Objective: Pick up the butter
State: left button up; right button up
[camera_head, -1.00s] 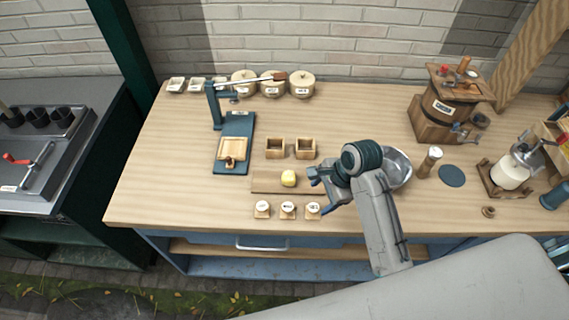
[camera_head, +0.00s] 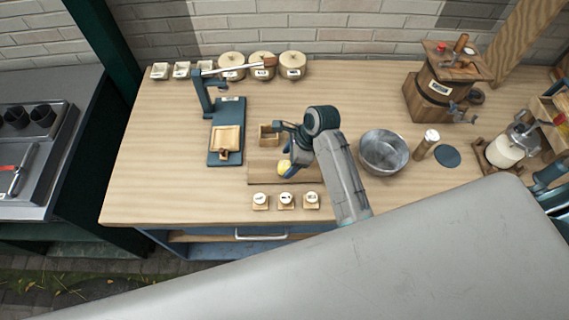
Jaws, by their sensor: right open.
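The butter (camera_head: 284,167) is a small yellow lump on a wooden board (camera_head: 262,174) in the middle of the table. My right gripper (camera_head: 284,149) is open at the butter, its fingers pointing left just over or beside it. I cannot tell whether the fingers touch the butter. The gripper covers part of the butter and the right part of the board. My left gripper is not in view.
A wooden box (camera_head: 268,136) stands just behind the board. A green press stand (camera_head: 226,140) is to the left, a metal bowl (camera_head: 384,152) to the right. The table's left front is clear.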

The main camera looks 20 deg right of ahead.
aim_at(284, 166)
jog(key=x, duration=0.2)
jog(key=shift+s+a+f+p, duration=0.1)
jog(key=shift+a+f+p, duration=0.25)
jog(key=shift+f, duration=0.1)
jog(key=shift+c, duration=0.3)
jog(key=c, duration=1)
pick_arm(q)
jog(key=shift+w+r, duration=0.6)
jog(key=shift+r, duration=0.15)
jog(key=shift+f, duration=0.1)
